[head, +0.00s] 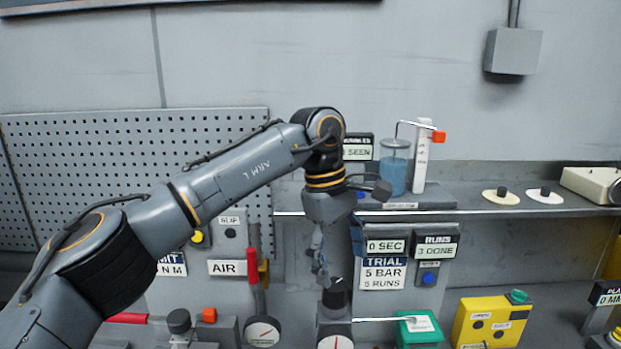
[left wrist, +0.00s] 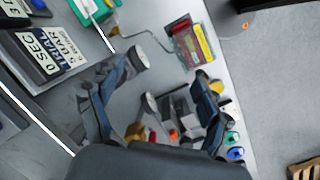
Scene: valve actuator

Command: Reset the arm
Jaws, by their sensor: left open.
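My left arm (head: 245,178), marked "ARM L", reaches in from the left, bends at a raised joint and points down at the middle of the bench. My left gripper (head: 320,264) hangs just above a dark round knob (head: 336,294) on a grey unit with a dial. Whether it touches the knob cannot be told. In the left wrist view the two fingers of the left gripper (left wrist: 150,104) are spread apart, and I see nothing held between them. My right gripper is in neither view.
A trial panel (head: 383,273) stands right behind the gripper. A red-handled lever (head: 256,275) stands to its left. A green box (head: 418,327) and a yellow box (head: 490,322) lie to the right. A shelf (head: 500,211) holds a blue-filled beaker (head: 393,175).

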